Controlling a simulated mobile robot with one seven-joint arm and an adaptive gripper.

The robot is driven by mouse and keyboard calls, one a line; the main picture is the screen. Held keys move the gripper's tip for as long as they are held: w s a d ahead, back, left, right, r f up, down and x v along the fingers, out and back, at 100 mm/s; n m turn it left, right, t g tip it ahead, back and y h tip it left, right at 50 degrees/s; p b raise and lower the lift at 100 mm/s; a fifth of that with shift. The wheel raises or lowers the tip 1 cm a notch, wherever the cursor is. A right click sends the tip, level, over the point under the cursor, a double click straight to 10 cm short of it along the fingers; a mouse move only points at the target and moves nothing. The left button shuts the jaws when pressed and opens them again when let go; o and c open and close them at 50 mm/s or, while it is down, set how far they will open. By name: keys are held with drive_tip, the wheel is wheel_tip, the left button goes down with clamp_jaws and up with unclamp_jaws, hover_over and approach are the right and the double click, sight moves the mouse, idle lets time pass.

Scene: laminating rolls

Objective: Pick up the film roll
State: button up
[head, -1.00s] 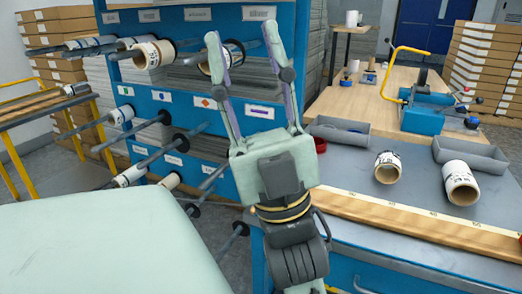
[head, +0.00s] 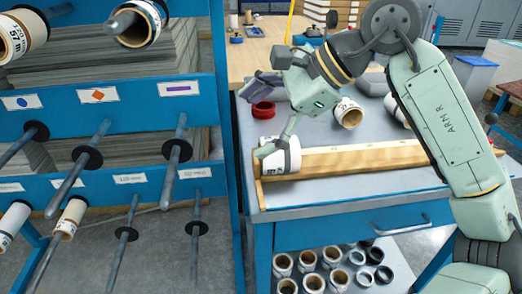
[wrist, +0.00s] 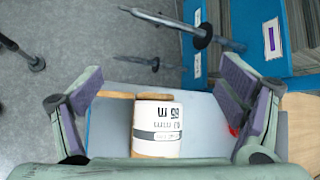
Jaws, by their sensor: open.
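A white film roll (head: 293,156) with dark print and a brown core lies on the grey bench top, at the left end of the wooden rail. It also shows in the wrist view (wrist: 157,115), low and near the middle between my fingers. My gripper (head: 260,119) is open and spread around the roll's place; the wrist view shows my gripper (wrist: 163,95) with gaps on both sides of the roll. One finger partly covers the roll in the head view. I cannot tell exactly how high the fingers are above the bench.
Another roll (head: 348,113) stands behind the wooden rail (head: 360,158). A blue rack (head: 150,94) with protruding rods and rolls stands at left. Several rolls (head: 331,256) sit below the bench.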

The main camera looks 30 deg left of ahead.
sight(288, 146)
drive_tip(key=w+d+f+m+t+h, duration=0.1)
drive_tip(key=w+d+f+t+h, duration=0.15)
drive_tip(key=w+d, duration=0.4)
drive_tip(key=x, duration=0.4)
drive_tip(key=shift+s+d+f, duration=0.1)
drive_tip(key=shift+s+f, duration=0.05)
drive_tip(key=shift+s, duration=0.1)
drive_tip(key=p+x, duration=0.1)
drive_tip(key=x, duration=0.5)
drive_tip(key=shift+c, duration=0.2)
drive_tip(key=c, duration=1.3)
